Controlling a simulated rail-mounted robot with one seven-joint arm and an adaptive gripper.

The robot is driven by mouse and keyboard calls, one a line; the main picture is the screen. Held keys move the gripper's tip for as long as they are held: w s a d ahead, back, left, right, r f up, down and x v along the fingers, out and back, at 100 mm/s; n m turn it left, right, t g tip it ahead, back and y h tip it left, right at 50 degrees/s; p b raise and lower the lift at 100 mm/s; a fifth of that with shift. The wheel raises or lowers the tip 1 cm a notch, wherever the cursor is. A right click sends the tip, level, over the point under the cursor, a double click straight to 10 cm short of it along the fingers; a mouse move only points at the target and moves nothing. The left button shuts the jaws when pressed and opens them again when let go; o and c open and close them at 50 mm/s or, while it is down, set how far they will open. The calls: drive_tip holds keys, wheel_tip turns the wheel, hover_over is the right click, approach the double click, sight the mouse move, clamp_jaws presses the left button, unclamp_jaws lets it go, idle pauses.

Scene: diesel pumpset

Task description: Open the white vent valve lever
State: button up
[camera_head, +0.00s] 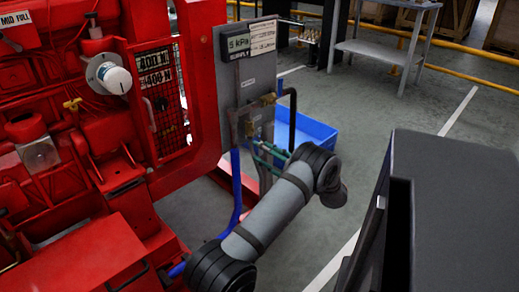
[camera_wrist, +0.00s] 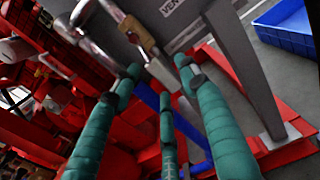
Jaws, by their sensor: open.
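The brass vent valve (camera_wrist: 135,30) shows in the wrist view at upper middle, below a partly cut-off label reading "VEN". A pale lever-like piece (camera_wrist: 160,72) hangs from it, sloping down to the right. My gripper (camera_wrist: 157,70) is open, with green fingers reaching up the picture. The pale piece's lower end appears between the left and right fingertips; I cannot tell whether they touch it. In the head view my gripper (camera_head: 264,151) is beside the grey panel (camera_head: 240,75), just below its brass fittings (camera_head: 267,99). The lever cannot be made out clearly there.
The red pumpset (camera_head: 90,130) fills the left. A blue hose (camera_head: 237,185) runs down below the panel. A blue bin (camera_head: 315,135) stands on the floor behind my arm. A grey bench (camera_head: 385,48) is at the back.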

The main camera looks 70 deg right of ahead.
drive_tip(key=v, duration=0.9)
drive_tip(key=shift+s, duration=0.3)
drive_tip(key=shift+a, duration=0.1)
